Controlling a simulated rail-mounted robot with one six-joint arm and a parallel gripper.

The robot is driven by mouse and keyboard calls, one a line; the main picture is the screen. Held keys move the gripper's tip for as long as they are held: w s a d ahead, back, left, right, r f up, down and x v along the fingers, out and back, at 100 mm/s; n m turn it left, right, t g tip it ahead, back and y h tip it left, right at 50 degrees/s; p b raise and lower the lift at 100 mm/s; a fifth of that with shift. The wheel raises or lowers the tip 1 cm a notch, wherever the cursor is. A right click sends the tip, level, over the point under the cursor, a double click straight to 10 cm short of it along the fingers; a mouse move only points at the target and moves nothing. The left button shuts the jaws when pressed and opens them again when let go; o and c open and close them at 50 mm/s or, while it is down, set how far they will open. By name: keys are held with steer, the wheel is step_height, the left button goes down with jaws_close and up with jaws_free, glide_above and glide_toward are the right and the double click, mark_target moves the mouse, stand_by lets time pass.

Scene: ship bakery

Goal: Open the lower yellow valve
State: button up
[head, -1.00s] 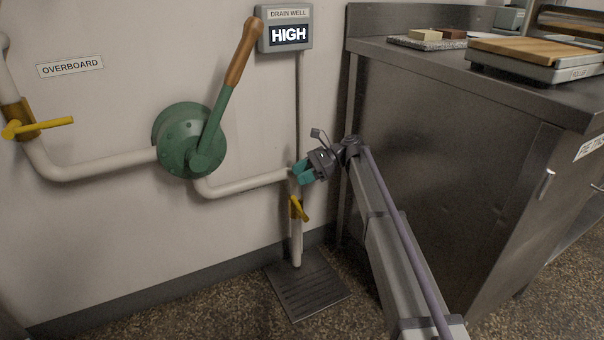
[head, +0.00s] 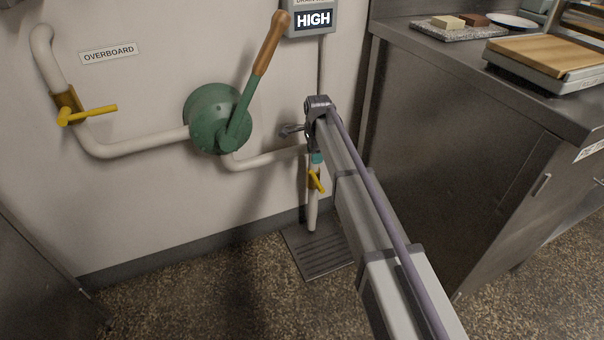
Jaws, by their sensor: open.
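The lower yellow valve (head: 316,182) sits on the short vertical white pipe above the floor drain in the head view. Its yellow lever slants down to the right across the pipe. My gripper (head: 317,157) is just above this valve, with teal fingertips pointing down in front of the pipe. The gripper is open and looks empty. My wrist and arm hide most of it, and I cannot tell whether the fingers touch the pipe or lever.
A green hand pump (head: 217,118) with a wooden-handled lever is left of my gripper. Another yellow valve (head: 88,115) is on the left pipe. A steel counter (head: 460,150) stands close on the right. A dark drain grate (head: 318,250) lies below.

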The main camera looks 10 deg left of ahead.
mark_target(314, 176)
steer(key=f+b, duration=1.1)
steer(key=shift+w+a, duration=0.1)
steer(key=shift+w, duration=0.25)
steer(key=shift+r, duration=0.1)
jaws_close()
